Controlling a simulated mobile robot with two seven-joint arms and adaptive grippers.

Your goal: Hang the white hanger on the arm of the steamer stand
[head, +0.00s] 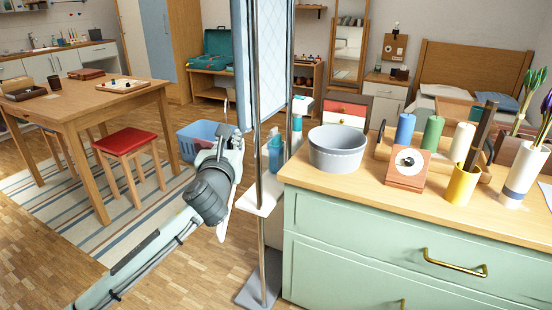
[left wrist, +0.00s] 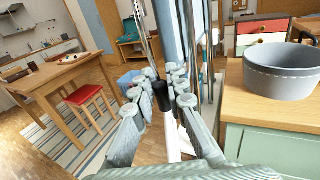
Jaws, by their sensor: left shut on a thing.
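The steamer stand (head: 262,250) rises upright right of my left gripper, with thin metal poles and a tall pale-blue padded board (head: 266,60). My left gripper (head: 226,142) is shut on the white hanger (head: 227,217). In the left wrist view the gripper (left wrist: 161,90) has its fingers around the hanger's black neck, and the white body (left wrist: 173,142) hangs below. A thin metal hook shows above the fingers, close to the stand's poles. The hanger is seen nearly edge-on. I cannot make out the stand's arm clearly or whether the hook touches it. My right gripper is not in view.
The green drawer cabinet (head: 350,240) stands close on the right, carrying a grey pot (head: 338,148) and several spools and cups. A blue basket (head: 196,138), red stool (head: 126,142) and wooden table (head: 70,108) stand to the left. Floor is open at lower left.

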